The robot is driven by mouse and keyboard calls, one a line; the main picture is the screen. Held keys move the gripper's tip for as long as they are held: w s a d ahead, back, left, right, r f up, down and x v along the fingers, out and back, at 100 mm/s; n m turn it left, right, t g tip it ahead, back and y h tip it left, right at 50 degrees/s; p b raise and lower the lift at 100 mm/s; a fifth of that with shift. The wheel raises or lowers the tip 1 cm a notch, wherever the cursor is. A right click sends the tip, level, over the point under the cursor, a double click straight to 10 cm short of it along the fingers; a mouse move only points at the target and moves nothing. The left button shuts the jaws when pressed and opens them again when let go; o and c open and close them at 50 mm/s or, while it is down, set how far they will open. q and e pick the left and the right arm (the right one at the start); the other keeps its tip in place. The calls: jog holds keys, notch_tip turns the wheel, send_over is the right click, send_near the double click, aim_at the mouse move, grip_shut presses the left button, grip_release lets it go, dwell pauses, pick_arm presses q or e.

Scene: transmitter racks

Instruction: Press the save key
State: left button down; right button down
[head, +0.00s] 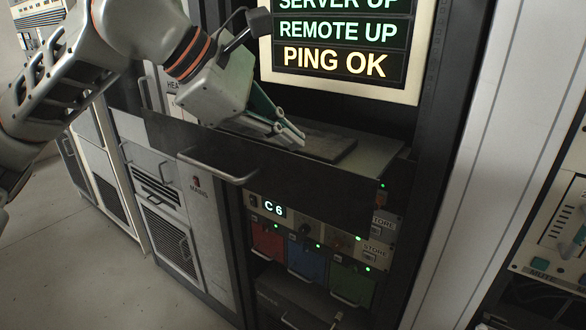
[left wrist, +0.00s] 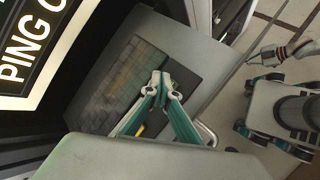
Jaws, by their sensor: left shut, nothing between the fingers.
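A dark keyboard (left wrist: 126,88) lies on a pull-out shelf in the rack; it also shows in the head view (head: 328,147). My left gripper (head: 301,138) is shut and empty, with its fingertips low over the keyboard's near part. In the left wrist view the closed tips (left wrist: 160,82) are over the dark keys; I cannot tell whether they touch. A small yellow patch (left wrist: 140,130) shows beside the fingers, partly hidden by them. I cannot read any key label, so the save key cannot be made out.
A lit screen (head: 340,45) above the shelf reads SERVER UP, REMOTE UP, PING OK. The shelf's dark front panel (head: 300,178) stands below the gripper. Lower down are a C6 display (head: 273,208) and red, blue and green modules. A white cabinet (head: 490,130) borders the right.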

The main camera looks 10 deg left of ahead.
pick_arm(q)
jog(key=shift+f, duration=0.15)
dwell(0.3)
dwell(0.6)
jog(key=shift+f, duration=0.1)
jog(key=shift+f, duration=0.3)
